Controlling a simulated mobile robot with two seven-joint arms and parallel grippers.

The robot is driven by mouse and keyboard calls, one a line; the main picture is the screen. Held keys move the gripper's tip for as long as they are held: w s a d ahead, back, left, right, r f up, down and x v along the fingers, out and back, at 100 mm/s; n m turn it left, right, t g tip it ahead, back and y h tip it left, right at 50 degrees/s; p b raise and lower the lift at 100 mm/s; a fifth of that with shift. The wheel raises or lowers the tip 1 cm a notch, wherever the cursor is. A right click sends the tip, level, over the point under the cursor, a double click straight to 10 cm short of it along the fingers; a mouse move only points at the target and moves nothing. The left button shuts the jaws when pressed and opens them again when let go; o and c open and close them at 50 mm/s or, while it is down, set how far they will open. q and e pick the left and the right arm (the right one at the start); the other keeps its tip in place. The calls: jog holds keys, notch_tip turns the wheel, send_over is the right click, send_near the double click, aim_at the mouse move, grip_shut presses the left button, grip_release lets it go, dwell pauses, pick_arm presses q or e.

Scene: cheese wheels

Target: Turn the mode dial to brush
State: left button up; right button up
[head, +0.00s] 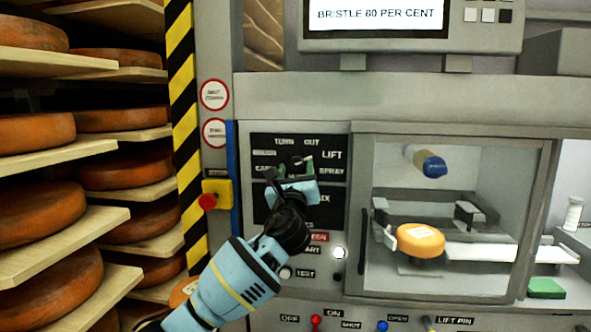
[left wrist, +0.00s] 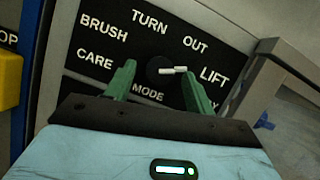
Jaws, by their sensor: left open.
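The mode dial (left wrist: 160,70) is a dark round knob with a white pointer bar, on a black panel (left wrist: 104,62) in the left wrist view. The bar points right, roughly towards LIFT; BRUSH (left wrist: 104,27) is at the upper left, with CARE, TURN and OUT around it. My left gripper (left wrist: 157,72) is open, its green fingers on either side of the dial. I cannot tell whether they touch it. In the head view my left gripper (head: 297,168) is in front of the panel and hides the dial. My right gripper is not in view.
A screen (head: 375,15) reads BRISTLE 80 PER CENT. A glazed chamber holding an orange cheese wheel (head: 420,241) is right of the panel. A yellow box with a red button (head: 208,201) is close on the left. Shelves of cheese wheels (head: 37,211) fill the far left.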

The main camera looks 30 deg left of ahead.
pick_arm(q)
jog(key=shift+w+a+r, duration=0.2)
jog(key=shift+w+a, duration=0.05)
jog(key=shift+w, duration=0.15)
jog(key=c, duration=1)
jog(key=shift+o, duration=0.2)
